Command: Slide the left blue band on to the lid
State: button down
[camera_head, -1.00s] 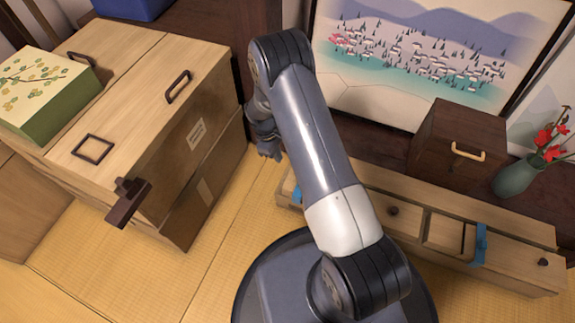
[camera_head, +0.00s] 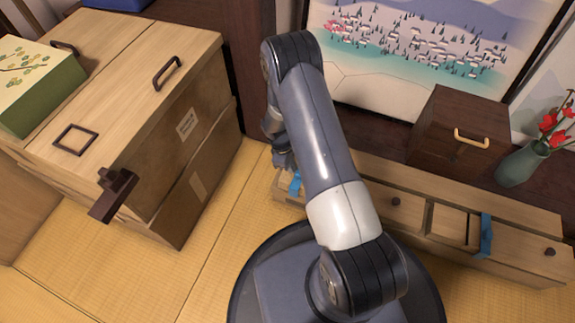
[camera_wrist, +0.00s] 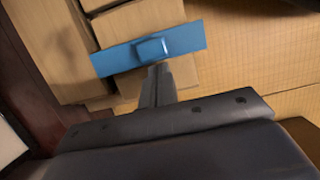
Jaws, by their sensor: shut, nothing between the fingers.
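The left blue band (camera_head: 295,185) lies at the left end of a long, low wooden box (camera_head: 400,173), partly behind my arm. In the wrist view the left blue band (camera_wrist: 185,41) is a flat strip with a raised block in its middle, lying across pale wooden pieces. My gripper (camera_head: 284,162) is shut and empty just above the band. In the wrist view its fingertips (camera_wrist: 157,68) reach the band's near edge by the block; I cannot tell whether they touch. A second blue band (camera_head: 486,236) is on the box's right part. I cannot tell which panel is the lid.
A large wooden chest (camera_head: 100,110) with dark handles stands at left, a green box (camera_head: 45,85) on it. A dark wooden box (camera_head: 460,130) and a vase (camera_head: 522,163) with red flowers stand behind the low box. Tatami (camera_head: 215,240) is clear between.

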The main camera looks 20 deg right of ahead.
jog(key=s+d, duration=0.2)
jog(key=d, duration=0.1)
jog(key=s+d, duration=0.5)
jog(key=d, duration=0.2)
jog(key=shift+s, duration=0.2)
